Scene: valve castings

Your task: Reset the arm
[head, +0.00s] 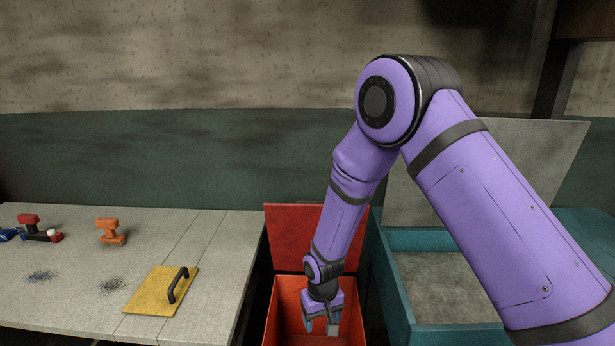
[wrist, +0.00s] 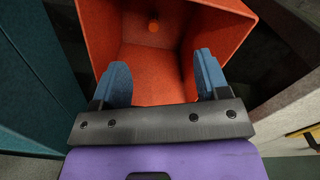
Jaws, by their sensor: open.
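My gripper (head: 320,324) hangs at the end of my purple arm, pointing down into the mouth of the red bin (head: 287,305). In the wrist view my gripper (wrist: 163,82) shows its two blue fingers wide apart with nothing between them. Below the fingers is the inside of the red bin (wrist: 155,62).
A grey worktable (head: 70,270) at left bears a red and an orange valve casting (head: 110,232), a blue part (head: 8,235), dark specks and a yellow board (head: 160,292) with a black handle. A teal crate (head: 395,290) with a raised lid stands right of the bin.

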